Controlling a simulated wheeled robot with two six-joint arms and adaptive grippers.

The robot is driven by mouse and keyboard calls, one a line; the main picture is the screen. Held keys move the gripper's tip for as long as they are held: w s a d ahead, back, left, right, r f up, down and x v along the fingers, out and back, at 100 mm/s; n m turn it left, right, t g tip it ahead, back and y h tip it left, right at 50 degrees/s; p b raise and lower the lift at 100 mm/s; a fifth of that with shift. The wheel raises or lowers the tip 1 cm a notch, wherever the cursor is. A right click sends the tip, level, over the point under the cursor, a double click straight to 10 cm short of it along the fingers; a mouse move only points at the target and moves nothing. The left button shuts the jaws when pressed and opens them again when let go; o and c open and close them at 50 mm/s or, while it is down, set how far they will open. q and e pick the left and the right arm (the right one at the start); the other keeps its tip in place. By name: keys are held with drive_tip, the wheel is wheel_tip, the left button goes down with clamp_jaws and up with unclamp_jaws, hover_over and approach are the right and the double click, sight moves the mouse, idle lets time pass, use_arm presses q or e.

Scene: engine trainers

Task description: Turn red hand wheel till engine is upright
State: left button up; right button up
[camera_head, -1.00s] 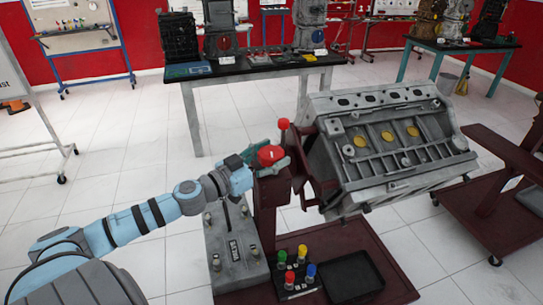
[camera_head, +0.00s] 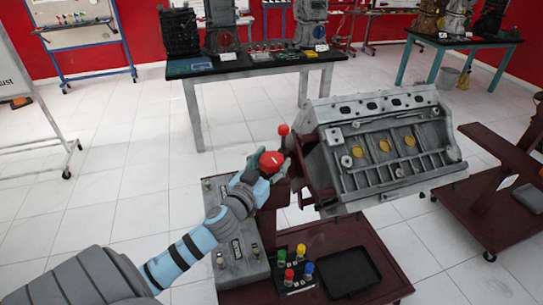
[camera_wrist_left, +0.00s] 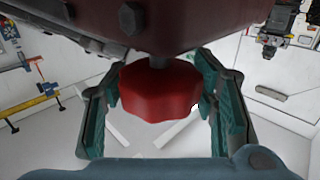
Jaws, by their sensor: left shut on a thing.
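The red hand wheel (camera_head: 271,162) is on the left end of the dark red engine stand (camera_head: 345,238). My left gripper (camera_head: 262,173) is shut on the hand wheel. In the left wrist view the lobed wheel (camera_wrist_left: 160,92) sits between the two green fingers of the gripper (camera_wrist_left: 158,100), with its shaft going up into the stand. The grey engine block (camera_head: 385,150) is held on the stand and is tilted, its face with yellow round plugs turned toward me. My right gripper does not show.
A smaller red knob (camera_head: 283,130) stands just behind the wheel. A grey box (camera_head: 236,250), several coloured-cap bottles (camera_head: 291,270) and a black tray (camera_head: 346,271) are on the stand's base. A black-topped table (camera_head: 250,68) is behind. A second dark red stand (camera_head: 487,200) is at right.

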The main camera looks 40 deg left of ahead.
use_arm(q)
drive_tip(key=n+y, duration=0.1)
drive_tip(key=y, duration=0.1)
drive_tip(key=n+g+y+b, duration=0.1)
drive_tip(key=y, duration=0.1)
drive_tip(key=shift+d+f+n, duration=0.1)
drive_tip(key=shift+f+n, duration=0.05)
drive_tip(key=shift+n, duration=0.25)
drive_tip(key=n+g+y+b, duration=0.3)
drive_tip(key=g+b, duration=0.1)
drive_tip(key=b, duration=0.2)
drive_tip(key=n+g+y+b, duration=0.4)
drive_tip(key=g+b, duration=0.1)
drive_tip(key=b, duration=0.1)
drive_tip(key=n+g+y+b, duration=0.3)
drive_tip(key=n+g+b, duration=0.1)
drive_tip(key=b, duration=0.2)
drive_tip(key=shift+f+g, duration=0.2)
drive_tip(key=shift+g, duration=0.2)
drive_tip(key=shift+r+n+g+y+b, duration=0.1)
drive_tip(key=shift+n+g+y+b, duration=0.2)
drive_tip(key=shift+n+g+b, duration=0.75)
drive_tip(key=shift+r+g, duration=0.1)
drive_tip(key=shift+g, duration=0.55)
drive_tip(key=o, duration=1.1)
drive_tip(key=shift+o, duration=0.4)
